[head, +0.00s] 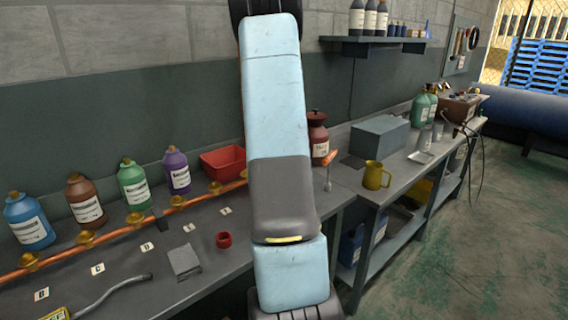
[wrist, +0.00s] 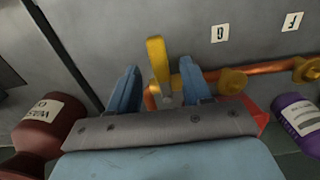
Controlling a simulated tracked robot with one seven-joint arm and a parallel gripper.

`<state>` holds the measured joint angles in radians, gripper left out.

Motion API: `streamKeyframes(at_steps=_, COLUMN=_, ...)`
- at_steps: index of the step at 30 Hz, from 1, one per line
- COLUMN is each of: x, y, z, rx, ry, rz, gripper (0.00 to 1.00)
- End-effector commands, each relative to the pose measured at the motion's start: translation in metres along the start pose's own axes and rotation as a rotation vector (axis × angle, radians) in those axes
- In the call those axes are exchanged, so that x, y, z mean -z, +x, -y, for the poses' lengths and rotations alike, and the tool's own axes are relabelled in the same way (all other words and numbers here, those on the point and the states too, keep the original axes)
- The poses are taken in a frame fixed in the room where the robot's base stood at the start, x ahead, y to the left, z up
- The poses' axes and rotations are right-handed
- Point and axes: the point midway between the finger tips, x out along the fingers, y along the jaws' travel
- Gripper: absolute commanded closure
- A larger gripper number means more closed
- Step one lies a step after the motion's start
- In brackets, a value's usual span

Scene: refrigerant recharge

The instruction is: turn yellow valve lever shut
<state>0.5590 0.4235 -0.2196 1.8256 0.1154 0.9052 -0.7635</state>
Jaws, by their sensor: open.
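The yellow valve lever (wrist: 156,58) shows in the wrist view, its long flat handle pointing up the picture from a grey metal stem. It sits at the end of the copper pipe (wrist: 270,67). My gripper (wrist: 159,66) is open, with one blue finger on each side of the lever. The lever appears clear of both fingers, though I cannot tell the height between them. In the head view my arm hides the gripper. An orange-tipped piece with a metal stem (head: 329,160) shows right of my arm; I cannot tell if it is the lever.
A dark red waste bottle (wrist: 44,122) stands left of my gripper and a purple bottle (wrist: 298,117) right. A red bin (head: 223,161) lies behind the pipe. A yellow mug (head: 374,175) and grey box (head: 380,134) stand on the right bench. The front bench holds a red ring (head: 223,240).

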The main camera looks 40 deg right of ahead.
Motion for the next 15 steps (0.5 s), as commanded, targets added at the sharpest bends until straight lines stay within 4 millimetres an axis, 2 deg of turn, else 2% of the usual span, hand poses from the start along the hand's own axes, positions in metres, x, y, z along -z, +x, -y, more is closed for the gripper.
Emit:
streamKeyframes(at_steps=1, x=0.001, y=-0.012, z=0.0, rx=-0.002, ry=0.0, rz=-0.004, gripper=0.51)
streamKeyframes(at_steps=9, x=0.0, y=-0.065, z=0.0, rx=-0.002, ry=0.0, rz=-0.003, gripper=0.51)
streamKeyframes(at_steps=15, x=-0.001, y=-0.093, z=0.0, rx=0.0, ry=-0.001, rz=-0.001, gripper=0.51)
